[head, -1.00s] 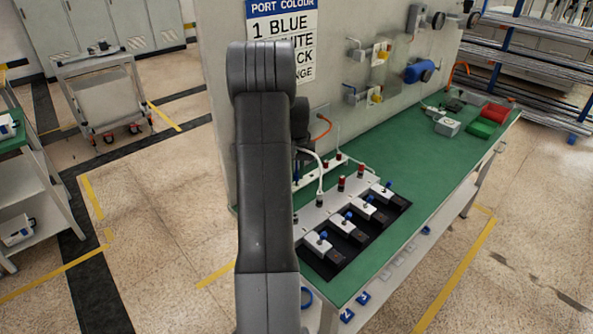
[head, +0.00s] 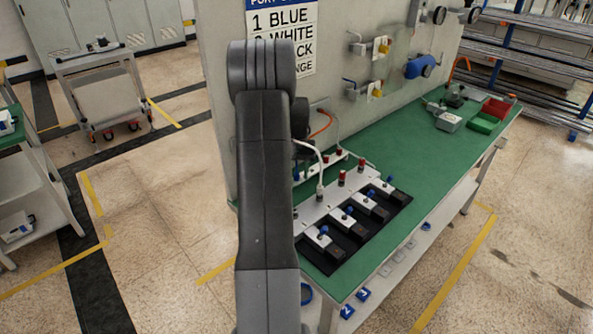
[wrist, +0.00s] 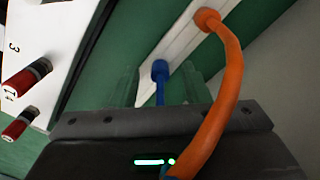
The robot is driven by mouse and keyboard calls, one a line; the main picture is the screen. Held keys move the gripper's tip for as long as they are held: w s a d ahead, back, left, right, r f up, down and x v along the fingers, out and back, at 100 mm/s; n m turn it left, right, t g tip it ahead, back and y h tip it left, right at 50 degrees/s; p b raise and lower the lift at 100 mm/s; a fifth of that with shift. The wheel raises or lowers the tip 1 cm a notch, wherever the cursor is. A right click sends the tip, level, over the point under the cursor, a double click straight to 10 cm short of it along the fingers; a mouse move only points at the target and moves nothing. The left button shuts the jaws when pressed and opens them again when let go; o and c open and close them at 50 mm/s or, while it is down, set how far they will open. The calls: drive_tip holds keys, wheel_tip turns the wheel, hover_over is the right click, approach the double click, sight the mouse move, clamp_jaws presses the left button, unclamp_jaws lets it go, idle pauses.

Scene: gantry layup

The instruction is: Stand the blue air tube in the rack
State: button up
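In the wrist view the blue air tube (wrist: 160,90) hangs from a blue end fitting at the white rack strip (wrist: 180,52). Whether the fitting is fully seated in the strip cannot be told. My gripper (wrist: 158,86) shows as two faint fingers standing apart, one on each side of the blue tube, with clear gaps. The tube's lower part is hidden behind the dark gripper body. In the head view the white rack strip (head: 330,160) stands at the back of the bench, and my arm hides the gripper and the blue tube.
An orange tube (wrist: 228,80) curves from the strip across the front of my gripper. A white panel with red-capped fittings (wrist: 28,78) lies to the left.

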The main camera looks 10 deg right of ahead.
drive_tip(key=shift+r, duration=0.1)
wheel_tip(320, 180, up, 14)
drive_tip(key=b, duration=0.1)
drive_tip(key=shift+f, duration=0.2)
idle(0.5)
wheel_tip(320, 180, down, 14)
drive_tip(key=shift+r+p, duration=0.1)
drive_tip(key=shift+p, duration=0.45)
drive_tip(key=shift+r, duration=0.25)
